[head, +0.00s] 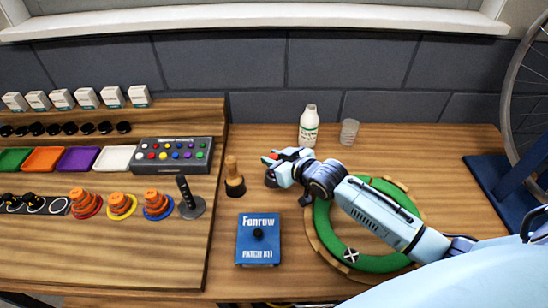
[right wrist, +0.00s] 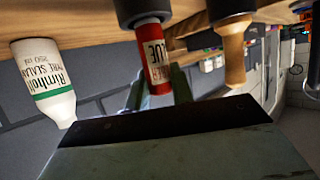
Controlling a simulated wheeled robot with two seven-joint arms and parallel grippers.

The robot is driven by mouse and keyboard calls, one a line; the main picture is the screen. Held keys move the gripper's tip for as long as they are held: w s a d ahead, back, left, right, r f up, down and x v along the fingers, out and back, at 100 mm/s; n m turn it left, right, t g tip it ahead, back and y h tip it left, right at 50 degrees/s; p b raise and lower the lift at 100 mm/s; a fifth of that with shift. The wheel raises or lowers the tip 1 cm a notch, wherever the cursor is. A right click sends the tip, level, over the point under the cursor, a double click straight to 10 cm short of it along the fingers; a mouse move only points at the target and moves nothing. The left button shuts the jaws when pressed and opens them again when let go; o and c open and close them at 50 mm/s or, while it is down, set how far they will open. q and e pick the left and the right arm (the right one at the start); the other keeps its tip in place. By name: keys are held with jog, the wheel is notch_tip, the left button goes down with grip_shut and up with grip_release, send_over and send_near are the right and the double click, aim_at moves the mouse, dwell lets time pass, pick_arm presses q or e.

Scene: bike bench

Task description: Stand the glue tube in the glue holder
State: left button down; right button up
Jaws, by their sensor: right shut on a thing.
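The red glue tube (right wrist: 156,62) shows in the right wrist view, which is upside down. Its lower end meets the rim of the dark round glue holder (right wrist: 140,10), and it looks upright there; how deep it sits I cannot tell. In the head view a bit of the red tube (head: 267,159) shows at the fingertips, above the dark holder (head: 271,181), which is partly hidden by the gripper. My right gripper (head: 275,160) is shut on the tube, its fingers on either side of it. My left gripper is not in view.
A wooden-handled tool (head: 234,177) stands close left of the holder. A white bottle (head: 309,126) and a clear cup (head: 349,132) stand behind. A blue box (head: 258,240) lies in front. A green ring (head: 322,225) lies under my right arm.

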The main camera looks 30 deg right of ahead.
jog(key=shift+f+b, duration=0.55)
jog(key=shift+f, duration=0.3)
jog(key=o, duration=1)
jog(key=shift+o, duration=0.2)
jog(key=p+v, duration=0.1)
jog(key=v, duration=1.2)
jog(key=shift+s+r, duration=0.1)
